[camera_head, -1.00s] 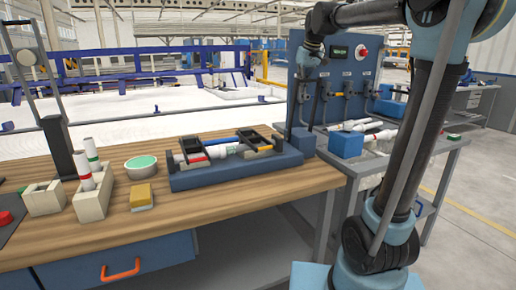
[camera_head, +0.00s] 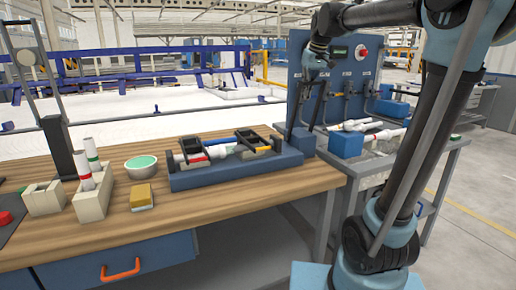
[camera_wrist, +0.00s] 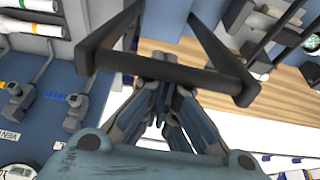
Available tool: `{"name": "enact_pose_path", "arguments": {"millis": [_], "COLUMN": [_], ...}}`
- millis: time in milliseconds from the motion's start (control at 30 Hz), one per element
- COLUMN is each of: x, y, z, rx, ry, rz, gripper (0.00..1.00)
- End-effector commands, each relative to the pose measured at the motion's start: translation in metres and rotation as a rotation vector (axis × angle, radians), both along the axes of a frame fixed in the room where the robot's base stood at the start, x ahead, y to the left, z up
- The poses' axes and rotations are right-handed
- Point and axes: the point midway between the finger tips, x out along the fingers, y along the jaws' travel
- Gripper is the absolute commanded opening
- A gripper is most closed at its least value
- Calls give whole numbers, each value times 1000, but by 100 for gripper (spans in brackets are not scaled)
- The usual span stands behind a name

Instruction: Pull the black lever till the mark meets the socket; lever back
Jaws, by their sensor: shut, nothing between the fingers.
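The black lever (camera_head: 297,103) rises at the right end of the blue pipe fixture (camera_head: 222,176) as a tall frame with two side arms. In the wrist view its crossbar (camera_wrist: 165,70) runs across in front of my fingertips. My gripper (camera_wrist: 160,92) is shut with nothing between its fingers, close against the crossbar; exact contact is unclear. In the head view my gripper (camera_head: 318,64) is at the lever's top. A white pipe with a red band (camera_head: 198,159) lies in the fixture under black clamps (camera_head: 248,138). The mark and socket are too small to tell.
A blue box (camera_head: 346,144) and white pipes stand on the side table at right. A control panel (camera_head: 340,85) rises behind the lever. A bowl (camera_head: 141,164), a yellow sponge (camera_head: 142,194) and a pipe holder (camera_head: 93,200) stand left on the wooden bench (camera_head: 190,225).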

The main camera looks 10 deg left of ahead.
Motion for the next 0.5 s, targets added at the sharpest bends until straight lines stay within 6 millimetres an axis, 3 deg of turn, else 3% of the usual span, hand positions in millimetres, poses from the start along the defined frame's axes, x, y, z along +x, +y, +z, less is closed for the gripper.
{"name": "enact_pose_path", "arguments": {"millis": [500], "x": [-25], "y": [-17], "z": [-10], "rx": [-1], "ry": [1], "rz": [0], "gripper": [0]}}
